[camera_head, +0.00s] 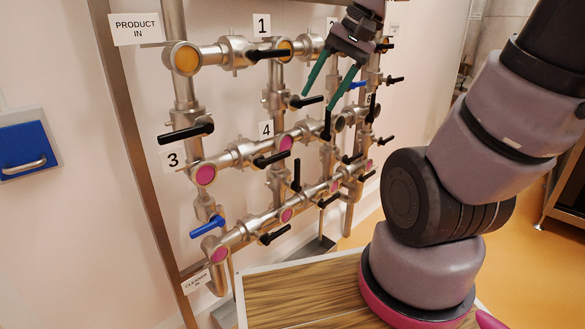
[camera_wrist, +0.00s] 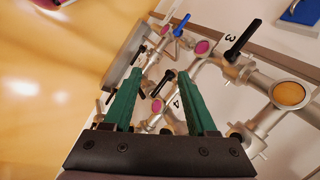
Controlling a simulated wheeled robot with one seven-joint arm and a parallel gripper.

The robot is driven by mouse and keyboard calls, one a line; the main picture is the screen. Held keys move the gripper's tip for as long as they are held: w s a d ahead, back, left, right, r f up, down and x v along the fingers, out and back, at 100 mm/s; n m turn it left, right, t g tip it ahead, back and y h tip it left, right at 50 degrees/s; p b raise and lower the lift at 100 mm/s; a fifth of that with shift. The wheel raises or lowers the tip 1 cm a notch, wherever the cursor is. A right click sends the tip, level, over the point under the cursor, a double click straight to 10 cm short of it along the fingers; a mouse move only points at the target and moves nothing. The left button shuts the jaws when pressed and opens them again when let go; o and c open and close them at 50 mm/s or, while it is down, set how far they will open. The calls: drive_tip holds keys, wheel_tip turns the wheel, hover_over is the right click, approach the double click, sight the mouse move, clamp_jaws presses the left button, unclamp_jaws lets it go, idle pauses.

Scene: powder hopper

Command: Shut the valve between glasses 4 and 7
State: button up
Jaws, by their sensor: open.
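Pink glass 4 (camera_head: 286,142) is beside its label in the middle of the pipe rack; it also shows in the wrist view (camera_wrist: 157,106). A pink glass, seemingly 7 (camera_head: 287,215), is below it; its number is not visible. On the vertical pipe between them is a valve with a black handle (camera_head: 296,173), standing upright along the pipe. My gripper (camera_head: 317,102) has green fingers, spread apart and empty. It is above and right of glass 4 in the head view, apart from that handle. In the wrist view, dark handles show beyond the fingertips (camera_wrist: 160,74).
Many other black handles stick out nearby, including one left of glass 4 (camera_head: 271,160). A blue handle (camera_head: 207,227) is at the lower left. A wooden-topped surface (camera_head: 290,295) is below the rack. A blue wall box (camera_head: 27,148) is at far left.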

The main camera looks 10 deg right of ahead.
drive_tip(key=w+a+f+m+g+y, duration=0.2)
drive_tip(key=w+a+f+g+y, duration=0.1)
drive_tip(key=a+f+y, duration=0.1)
drive_tip(key=m+t+y, duration=0.6)
drive_tip(key=m+t, duration=0.5)
drive_tip(key=m, duration=0.6)
hover_over(297, 176)
drive_tip(key=s+a, duration=0.2)
drive_tip(key=s, duration=0.5)
wheel_tip(297, 176, down, 18)
drive_tip(key=w+d+f+m+t+h, duration=0.2)
drive_tip(key=d+f+m+t+h, duration=0.35)
drive_tip(key=f, duration=0.55)
drive_tip(key=x, duration=1)
drive_tip(key=shift+w+f+g, duration=0.2)
drive_tip(key=shift+f+g, duration=0.1)
drive_tip(key=shift+g, duration=0.15)
drive_tip(key=shift+d, duration=0.1)
clamp_jaws()
